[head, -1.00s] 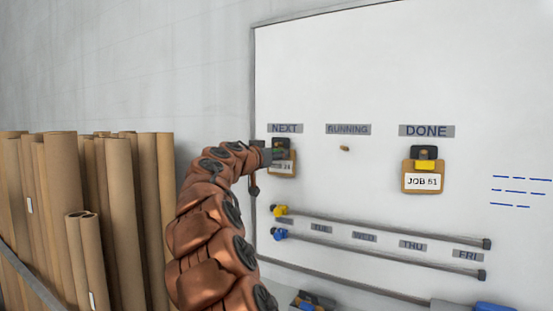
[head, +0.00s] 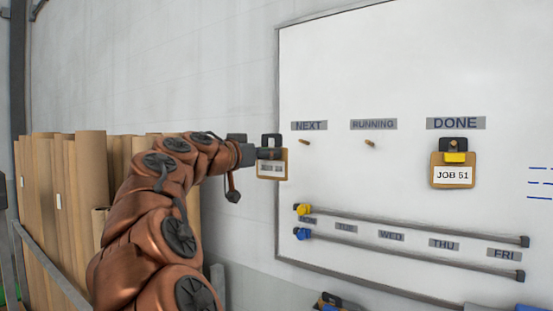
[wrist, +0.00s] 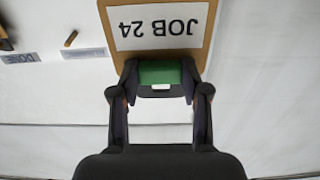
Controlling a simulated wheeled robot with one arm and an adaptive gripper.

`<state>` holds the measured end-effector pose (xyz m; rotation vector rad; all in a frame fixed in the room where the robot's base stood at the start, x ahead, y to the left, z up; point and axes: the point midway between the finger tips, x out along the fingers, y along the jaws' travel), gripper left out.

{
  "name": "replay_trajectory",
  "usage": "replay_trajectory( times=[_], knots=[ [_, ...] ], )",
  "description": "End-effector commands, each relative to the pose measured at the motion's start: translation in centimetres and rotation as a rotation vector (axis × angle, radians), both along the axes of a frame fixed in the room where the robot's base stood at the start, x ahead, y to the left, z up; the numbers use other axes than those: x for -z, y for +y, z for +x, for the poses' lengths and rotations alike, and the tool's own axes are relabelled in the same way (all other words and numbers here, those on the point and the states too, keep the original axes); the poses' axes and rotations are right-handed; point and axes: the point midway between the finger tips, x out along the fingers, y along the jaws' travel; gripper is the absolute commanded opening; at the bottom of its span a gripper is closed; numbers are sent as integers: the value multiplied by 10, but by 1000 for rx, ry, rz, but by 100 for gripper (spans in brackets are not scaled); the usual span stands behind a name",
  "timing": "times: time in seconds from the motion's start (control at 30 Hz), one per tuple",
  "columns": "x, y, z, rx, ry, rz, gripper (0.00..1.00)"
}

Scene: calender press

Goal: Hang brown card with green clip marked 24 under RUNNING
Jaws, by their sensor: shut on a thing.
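The brown card (head: 272,179) with the white JOB 24 label hangs from my gripper (head: 263,152), clear of the pegs and left of the NEXT peg (head: 304,142). In the wrist view the card (wrist: 112,40) appears upside down, and my gripper (wrist: 160,82) is shut on its green clip (wrist: 160,73). The RUNNING sign (head: 374,124) is on the whiteboard, with an empty wooden peg (head: 370,143) below it. The NEXT sign (head: 309,126) has its bare peg below.
The JOB 51 card (head: 453,158) with a yellow clip hangs under DONE (head: 456,123). Two rails (head: 420,232) with weekday labels cross the lower whiteboard (head: 400,60). Brown rolls (head: 90,185) stand at left.

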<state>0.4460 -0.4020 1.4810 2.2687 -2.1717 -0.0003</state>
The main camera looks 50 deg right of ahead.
Motion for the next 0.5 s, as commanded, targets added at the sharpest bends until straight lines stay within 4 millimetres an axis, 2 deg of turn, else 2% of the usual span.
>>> replay_trajectory(
  times=[0.17, 0.5],
  knots=[
    [1, 11, -1, 1, -1, 1, 20],
    [0, 12, -1, 2, -1, 1, 20]
  ],
)
